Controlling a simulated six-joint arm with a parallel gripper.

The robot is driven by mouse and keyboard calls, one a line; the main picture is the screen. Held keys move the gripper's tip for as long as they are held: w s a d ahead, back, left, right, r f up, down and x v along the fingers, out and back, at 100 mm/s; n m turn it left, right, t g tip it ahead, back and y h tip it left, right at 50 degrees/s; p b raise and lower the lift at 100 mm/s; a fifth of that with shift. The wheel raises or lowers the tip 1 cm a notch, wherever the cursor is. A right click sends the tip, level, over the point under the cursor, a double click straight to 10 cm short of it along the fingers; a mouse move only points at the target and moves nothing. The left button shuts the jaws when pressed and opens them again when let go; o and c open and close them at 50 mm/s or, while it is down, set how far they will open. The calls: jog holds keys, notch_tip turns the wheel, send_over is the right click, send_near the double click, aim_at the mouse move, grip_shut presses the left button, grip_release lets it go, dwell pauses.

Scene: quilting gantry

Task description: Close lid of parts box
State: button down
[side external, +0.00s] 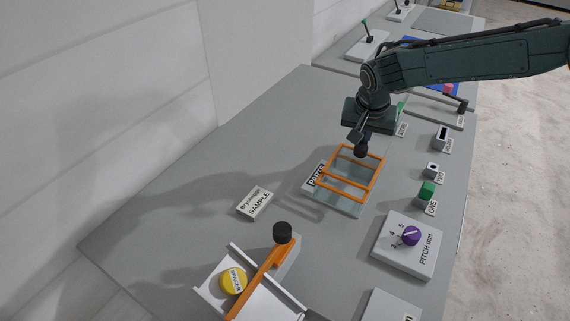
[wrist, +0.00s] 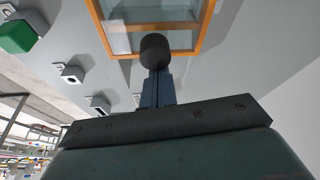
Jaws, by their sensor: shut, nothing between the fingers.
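The parts box (side external: 340,205) is a low, clear-walled box with a PARTS label (side external: 316,174) at its left. Its orange-framed clear lid (side external: 369,188) lies over it, with a crossbar; I cannot tell whether it is fully flat or slightly raised. My gripper (side external: 361,148) points down at the lid's far edge. Its fingers are shut and empty. A dark round knob (wrist: 155,50) shows at the fingertips in the wrist view, overlapping the orange frame (wrist: 205,25). I cannot tell whether the fingertips touch the lid.
A purple PITCH dial (side external: 411,236) and green button (side external: 427,190) stand to the right. An orange lever (side external: 262,275) and yellow SPACER disc (side external: 233,281) are nearer. The table's left side is clear.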

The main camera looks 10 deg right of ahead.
jog(key=s+a, duration=0.2)
jog(key=s, duration=0.1)
jog(key=shift+a, duration=0.4)
jog(key=shift+f, duration=0.1)
jog(key=shift+w+d, duration=0.25)
jog(key=shift+w, duration=0.15)
jog(key=w+d, duration=0.2)
jog(key=w, duration=0.1)
notch_tip(320, 180, up, 10)
send_over(358, 147)
jog(key=shift+d+f, duration=0.1)
jog(key=shift+d, duration=0.05)
